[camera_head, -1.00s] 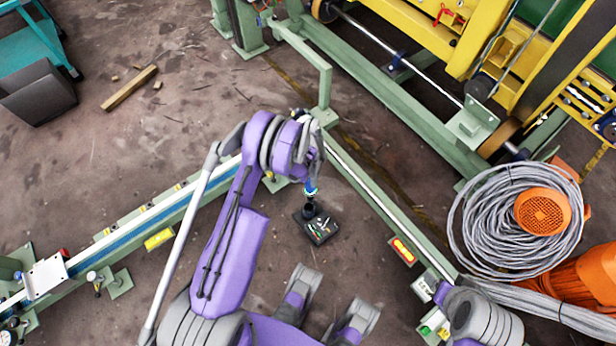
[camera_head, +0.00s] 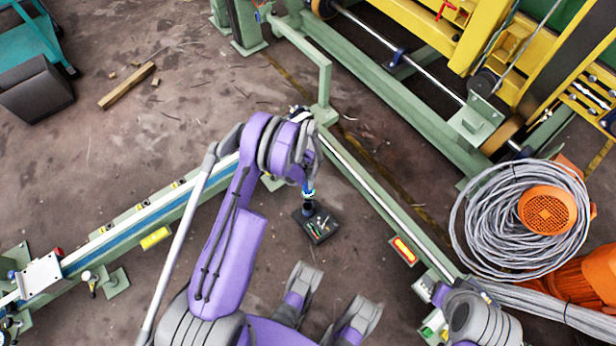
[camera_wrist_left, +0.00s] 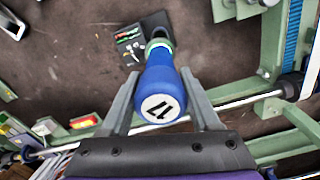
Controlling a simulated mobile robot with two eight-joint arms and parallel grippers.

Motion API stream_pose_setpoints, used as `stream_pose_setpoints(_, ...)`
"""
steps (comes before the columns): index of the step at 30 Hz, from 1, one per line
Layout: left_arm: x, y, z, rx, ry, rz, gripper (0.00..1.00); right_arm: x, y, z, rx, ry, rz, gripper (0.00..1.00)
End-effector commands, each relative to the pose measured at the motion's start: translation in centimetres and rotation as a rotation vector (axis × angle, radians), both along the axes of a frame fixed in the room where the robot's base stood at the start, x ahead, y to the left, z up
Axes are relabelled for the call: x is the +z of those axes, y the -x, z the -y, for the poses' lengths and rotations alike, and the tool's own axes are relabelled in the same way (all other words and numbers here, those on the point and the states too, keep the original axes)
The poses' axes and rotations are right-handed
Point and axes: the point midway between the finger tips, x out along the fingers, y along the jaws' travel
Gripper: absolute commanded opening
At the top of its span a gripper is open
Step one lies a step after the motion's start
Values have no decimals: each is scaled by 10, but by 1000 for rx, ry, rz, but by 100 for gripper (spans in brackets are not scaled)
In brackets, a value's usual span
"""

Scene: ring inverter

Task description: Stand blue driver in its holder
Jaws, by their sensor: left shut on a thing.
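The blue driver (camera_wrist_left: 160,85) is between the two fingers of my left gripper (camera_wrist_left: 164,103), which is shut on it. In the head view, the driver's blue part (camera_head: 308,189) shows just below my left gripper (camera_head: 308,183). Under it is a dark round holder (camera_head: 309,208) at the corner of a black tray (camera_head: 325,236). The holder also shows beyond the driver in the wrist view (camera_wrist_left: 157,22). The driver's tip is hidden, so I cannot tell how deep it sits.
Small tools (camera_head: 317,227) lie in the tray. A green rail (camera_head: 370,195) runs close on the right, and a blue-topped rail (camera_head: 150,217) on the left. A coiled grey cable (camera_head: 480,215) lies at the right. Floor around the tray is bare.

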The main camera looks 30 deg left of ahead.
Motion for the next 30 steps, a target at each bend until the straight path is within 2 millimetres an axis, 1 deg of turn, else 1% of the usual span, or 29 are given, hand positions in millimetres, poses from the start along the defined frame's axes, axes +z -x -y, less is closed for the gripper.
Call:
stream_pose_setpoints(1,-10,0,0,0,0,-1,0,-10,-1,0,0,0,-3,71)
stream_pose_setpoints(15,-60,0,0,0,1,-2,0,-60,-6,0,0,0,-19,71)
stream_pose_setpoints(24,-91,0,0,0,0,-1,0,-88,-11,0,0,0,-25,71)
stream_pose_setpoints(30,-111,0,0,0,0,0,0,-100,-13,0,0,0,-25,71)
